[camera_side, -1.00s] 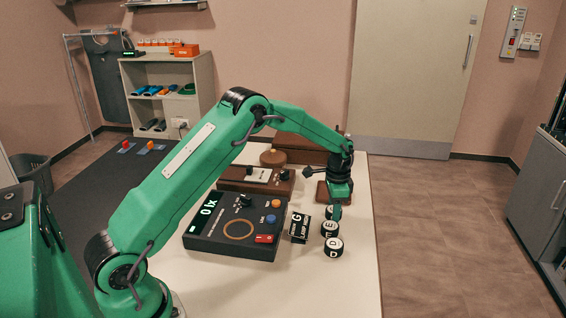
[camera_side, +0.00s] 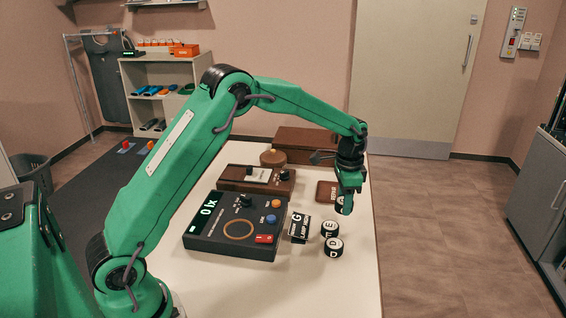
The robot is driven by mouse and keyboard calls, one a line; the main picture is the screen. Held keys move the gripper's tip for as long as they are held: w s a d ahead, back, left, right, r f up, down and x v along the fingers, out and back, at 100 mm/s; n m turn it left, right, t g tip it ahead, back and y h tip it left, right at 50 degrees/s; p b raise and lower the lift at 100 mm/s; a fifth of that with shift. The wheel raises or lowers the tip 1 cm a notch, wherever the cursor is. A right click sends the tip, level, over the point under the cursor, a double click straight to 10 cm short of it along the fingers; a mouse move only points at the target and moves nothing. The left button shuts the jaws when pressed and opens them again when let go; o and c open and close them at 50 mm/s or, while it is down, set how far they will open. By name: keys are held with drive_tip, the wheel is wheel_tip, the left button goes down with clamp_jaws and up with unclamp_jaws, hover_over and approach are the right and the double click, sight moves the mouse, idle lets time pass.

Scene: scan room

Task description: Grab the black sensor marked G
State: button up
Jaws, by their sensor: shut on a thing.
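My gripper (camera_side: 346,205) is shut on a small black round sensor (camera_side: 340,209), which it holds above the table near the right edge. The fingers hide most of it and I cannot read its letter. Two similar black round pieces with white tops stand close together below it: one marked E (camera_side: 330,229) and one marked D (camera_side: 333,247). To their left is a black block marked G (camera_side: 298,227), with smaller white lettering that seems to read "lamp hood".
A dark meter box (camera_side: 212,247) with knobs and a display lies left of the block. A brown box (camera_side: 234,185) is behind it, with a round wooden piece (camera_side: 273,158) beyond. A brown pad (camera_side: 326,191) lies by my gripper. The table's front right (camera_side: 345,285) is clear.

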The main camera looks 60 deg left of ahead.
drive_tip(key=s+d+r, duration=0.2)
drive_tip(key=d+r, duration=0.1)
drive_tip(key=d, duration=0.1)
drive_tip(key=shift+d, duration=0.35)
drive_tip(key=shift+s, duration=0.1)
idle(0.3)
